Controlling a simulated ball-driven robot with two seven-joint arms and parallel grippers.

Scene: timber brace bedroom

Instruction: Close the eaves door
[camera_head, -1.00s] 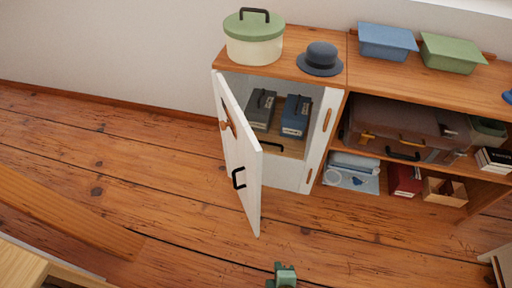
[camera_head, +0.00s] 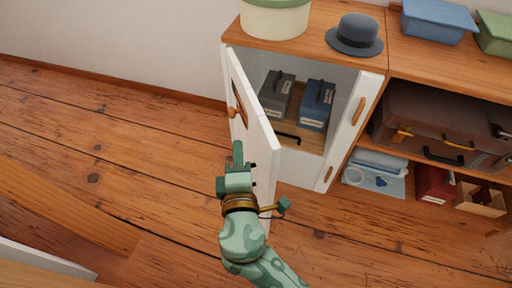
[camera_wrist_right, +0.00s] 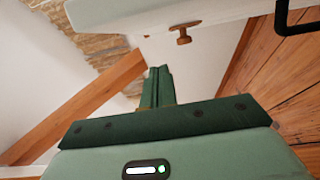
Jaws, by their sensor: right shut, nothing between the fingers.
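The white eaves door (camera_head: 262,158) stands wide open on the low cupboard, its free edge toward the room. Its outer face, on the left, carries a wooden knob (camera_head: 232,112). My right gripper (camera_head: 238,152) is shut and empty, in front of the door's outer side; it hides the black pull handle in the head view. Whether it touches the door I cannot tell. In the right wrist view the closed fingers (camera_wrist_right: 155,86) point toward the knob (camera_wrist_right: 183,34), and the black handle (camera_wrist_right: 290,18) shows at the top right. My left gripper is out of view.
Inside the cupboard are a dark grey box file (camera_head: 276,95) and a blue one (camera_head: 317,104). A round tin (camera_head: 274,18) and a hat (camera_head: 355,35) stand on top. Shelves with a brown suitcase (camera_head: 440,115) are at right.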

